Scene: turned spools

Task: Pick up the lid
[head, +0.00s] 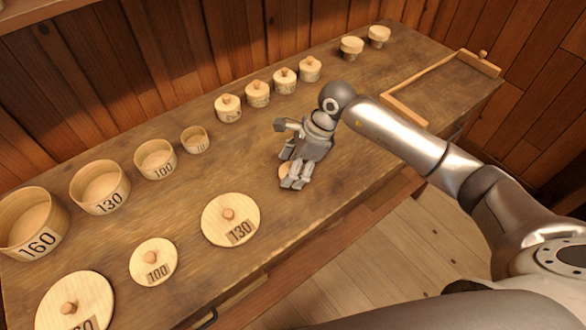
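Several round wooden lids with knobs lie on the workbench (330,215). The lid marked 130 (243,213), the lid marked 100 (163,268) and a large lid (88,292) cut by the lower picture edge lie along the front. A small pale lid (284,169) lies under my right gripper (293,181), which hides most of it, including any knob and mark. The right gripper points down, with its fingers over that lid. I cannot tell whether they touch it or are closed on it. My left gripper is not in view.
Open round boxes marked 160 (30,228), 130 (100,190) and 100 (156,162), and a small one (195,141), stand behind the lids. Several lidded jars (258,95) stand further back, with two capped pots (352,47) beyond. A wooden frame (410,112) lies at right.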

